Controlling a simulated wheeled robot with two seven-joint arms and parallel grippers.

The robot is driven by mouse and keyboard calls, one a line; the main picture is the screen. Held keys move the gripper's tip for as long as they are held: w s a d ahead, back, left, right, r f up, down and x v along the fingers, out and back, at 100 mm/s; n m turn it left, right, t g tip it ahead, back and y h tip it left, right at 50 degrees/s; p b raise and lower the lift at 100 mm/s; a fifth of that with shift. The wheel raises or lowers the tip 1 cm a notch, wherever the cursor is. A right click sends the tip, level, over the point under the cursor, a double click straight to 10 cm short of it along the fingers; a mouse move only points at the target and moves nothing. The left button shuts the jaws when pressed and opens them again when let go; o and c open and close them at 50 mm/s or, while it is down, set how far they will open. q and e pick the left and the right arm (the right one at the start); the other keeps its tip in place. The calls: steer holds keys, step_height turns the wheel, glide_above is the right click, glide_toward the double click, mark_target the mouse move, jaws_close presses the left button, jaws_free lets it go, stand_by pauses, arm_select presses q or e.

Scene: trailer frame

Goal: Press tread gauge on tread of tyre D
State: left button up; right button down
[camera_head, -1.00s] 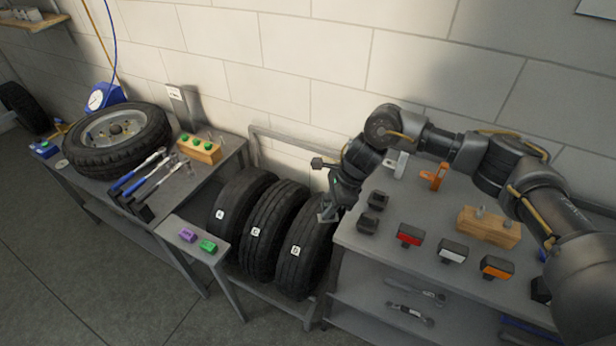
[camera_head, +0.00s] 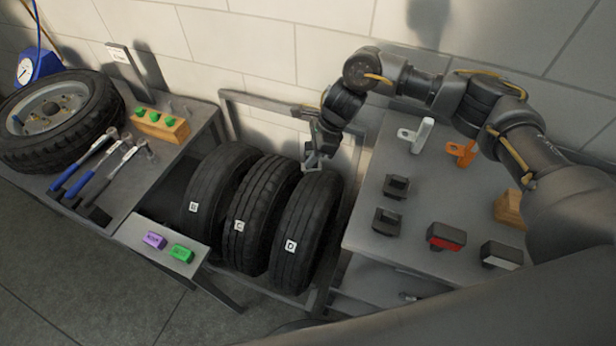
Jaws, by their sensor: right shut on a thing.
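Tyre D (camera_head: 303,215) stands upright at the right end of a row of three tyres in the rack, its white D label facing me. My right gripper (camera_head: 316,156) points down at the top of tyre D, near its back. It is shut on a small grey thing, apparently the tread gauge (camera_head: 311,165), mostly hidden by the fingers. The gauge is at or just above the tread; I cannot tell whether it touches. My left gripper is not in view.
Tyre C (camera_head: 255,215) and tyre B (camera_head: 215,190) stand left of tyre D. A grey bench (camera_head: 375,245) with black holders and lamps is close on the right. A small shelf with a purple block (camera_head: 154,241) and a green block (camera_head: 181,253) is front left.

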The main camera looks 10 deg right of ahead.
step_height(320, 180, down, 11)
steer(key=w+b, duration=0.1)
steer(key=b, duration=0.8)
steer(key=shift+b, duration=0.3)
steer(key=shift+f, duration=0.15)
step_height(320, 180, down, 4)
steer(key=shift+f+b, duration=0.2)
steer(key=shift+b, duration=0.95)
steer(key=shift+f, duration=0.35)
steer(key=shift+f+b, duration=0.3)
